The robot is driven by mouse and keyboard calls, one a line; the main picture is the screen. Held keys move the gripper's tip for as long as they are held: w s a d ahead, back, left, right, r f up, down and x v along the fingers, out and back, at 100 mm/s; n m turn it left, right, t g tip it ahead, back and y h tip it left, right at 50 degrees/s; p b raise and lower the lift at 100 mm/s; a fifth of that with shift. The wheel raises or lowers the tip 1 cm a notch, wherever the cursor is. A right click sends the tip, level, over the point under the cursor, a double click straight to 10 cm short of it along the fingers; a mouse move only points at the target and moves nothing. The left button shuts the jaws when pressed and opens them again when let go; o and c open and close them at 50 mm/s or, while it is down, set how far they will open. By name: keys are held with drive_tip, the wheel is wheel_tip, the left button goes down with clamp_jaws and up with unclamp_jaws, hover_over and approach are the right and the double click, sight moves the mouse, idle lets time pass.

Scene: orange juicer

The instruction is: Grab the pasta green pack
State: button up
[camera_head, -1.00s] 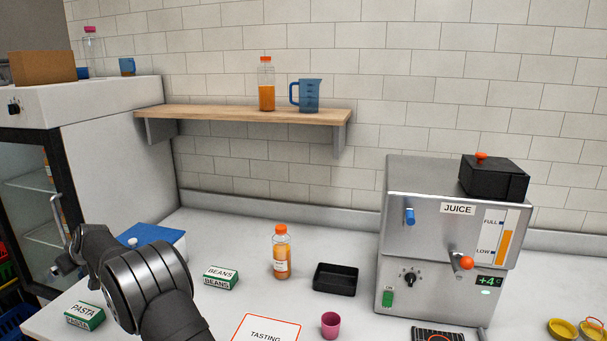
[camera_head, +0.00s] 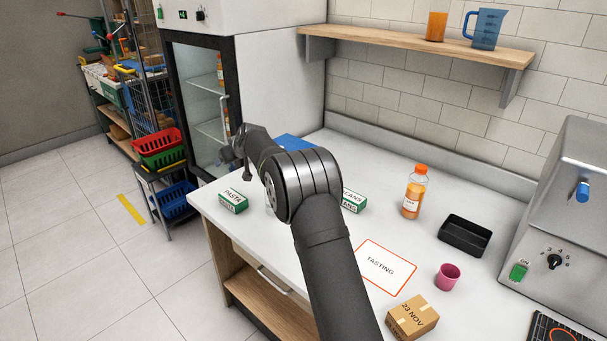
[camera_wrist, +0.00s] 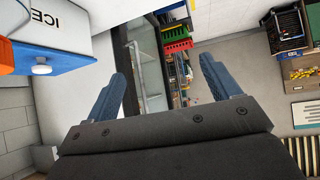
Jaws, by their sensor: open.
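The green and white pasta pack (camera_head: 233,201) lies on the white counter near its left front corner in the head view. My gripper (camera_head: 241,150) is above the counter, up and slightly right of the pack in the picture, and apart from it. In the wrist view my gripper's two blue-grey fingers (camera_wrist: 165,85) are spread wide with nothing between them. The pasta pack does not show in the wrist view.
A green beans pack (camera_head: 353,201) is partly hidden behind my arm. A blue-lidded ice box (camera_head: 295,142) stands behind my wrist. An orange bottle (camera_head: 414,192), black tray (camera_head: 465,236), pink cup (camera_head: 448,277) and cardboard box (camera_head: 412,317) stand to the right.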

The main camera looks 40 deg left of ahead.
wheel_tip(320, 180, down, 5)
drive_tip(key=n+g+h, duration=0.1)
drive_tip(key=h, duration=0.4)
hover_over(240, 202)
drive_tip(key=shift+n+g, duration=0.4)
wheel_tip(240, 202, down, 4)
drive_tip(key=shift+d, duration=0.15)
drive_tip(key=f, duration=0.6)
drive_tip(key=shift+d, duration=0.35)
drive_tip(key=shift+d+x, duration=0.2)
drive_tip(key=shift+x, duration=0.95)
drive_tip(key=shift+d+x, duration=0.15)
drive_tip(key=shift+x, duration=1.05)
drive_tip(key=shift+f, duration=0.15)
drive_tip(key=shift+c, duration=0.2)
drive_tip(key=c, duration=1.2)
